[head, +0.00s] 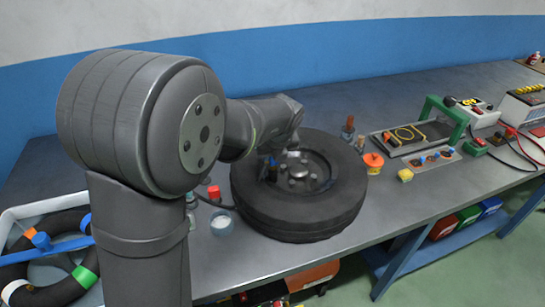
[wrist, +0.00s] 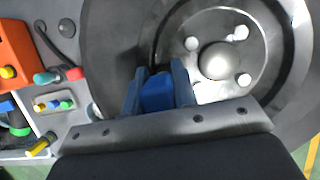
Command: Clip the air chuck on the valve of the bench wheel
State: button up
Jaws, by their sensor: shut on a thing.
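The bench wheel (head: 335,215) is a black tyre lying flat on the grey bench, with a grey hub and several bright nuts. In the wrist view the wheel (wrist: 275,62) fills the right side. My gripper (wrist: 157,82) is shut on a blue block, which I take to be the air chuck (wrist: 158,96). In the head view my gripper (head: 272,168) is over the left part of the wheel, at the rim beside the hub. The valve cannot be made out; the fingers and blue block cover that area. Whether the chuck touches it I cannot tell.
A clear cup (head: 221,223) and a red piece (head: 214,192) are close left of the tyre. The front bench is fairly clear.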

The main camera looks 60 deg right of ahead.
jog(key=shift+r, duration=0.2)
jog(key=shift+r, duration=1.15)
jog(key=shift+f, duration=1.35)
dwell(1.5)
jog(key=shift+r, duration=0.2)
dwell(0.4)
jog(key=shift+r, duration=1.15)
jog(key=shift+f, duration=0.75)
dwell(1.3)
